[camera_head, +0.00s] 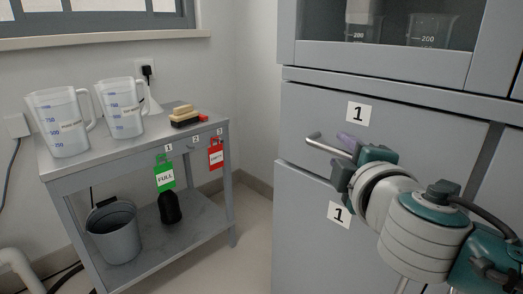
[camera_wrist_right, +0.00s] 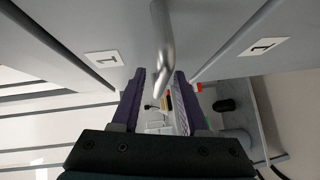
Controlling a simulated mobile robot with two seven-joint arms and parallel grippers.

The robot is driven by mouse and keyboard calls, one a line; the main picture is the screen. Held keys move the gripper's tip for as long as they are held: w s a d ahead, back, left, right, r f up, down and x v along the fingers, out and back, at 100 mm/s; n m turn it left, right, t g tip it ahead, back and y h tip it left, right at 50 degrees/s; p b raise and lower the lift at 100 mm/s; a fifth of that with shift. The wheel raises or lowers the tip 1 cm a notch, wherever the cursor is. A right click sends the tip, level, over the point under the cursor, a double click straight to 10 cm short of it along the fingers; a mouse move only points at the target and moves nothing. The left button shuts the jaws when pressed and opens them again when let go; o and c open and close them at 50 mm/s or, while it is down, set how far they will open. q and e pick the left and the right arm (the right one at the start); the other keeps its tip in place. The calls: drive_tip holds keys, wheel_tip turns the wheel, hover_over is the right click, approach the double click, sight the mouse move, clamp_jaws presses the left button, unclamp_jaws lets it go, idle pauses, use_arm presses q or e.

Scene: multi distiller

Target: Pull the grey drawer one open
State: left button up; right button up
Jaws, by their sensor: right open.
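The grey drawer (camera_head: 420,135) marked 1 is the upper front of the grey cabinet at right in the head view. It looks shut. Its silver bar handle (camera_head: 326,147) sticks out below the label and shows in the wrist view (camera_wrist_right: 161,40). My right gripper (camera_head: 347,154) is at the right part of the handle. In the wrist view the purple fingers (camera_wrist_right: 160,76) are open, with the handle's near end between their tips. A gap shows on each side, and I cannot tell whether either finger touches it. My left gripper is not in view.
A lower front labelled 1 (camera_head: 339,214) sits beneath the drawer, and a glass-fronted cupboard (camera_head: 385,50) above. A grey side table (camera_head: 175,146) at left holds two measuring jugs (camera_head: 62,125); a bucket (camera_head: 115,235) stands on its shelf. Floor (camera_head: 255,225) between table and cabinet is clear.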

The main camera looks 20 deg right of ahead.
clamp_jaws()
idle(1.4)
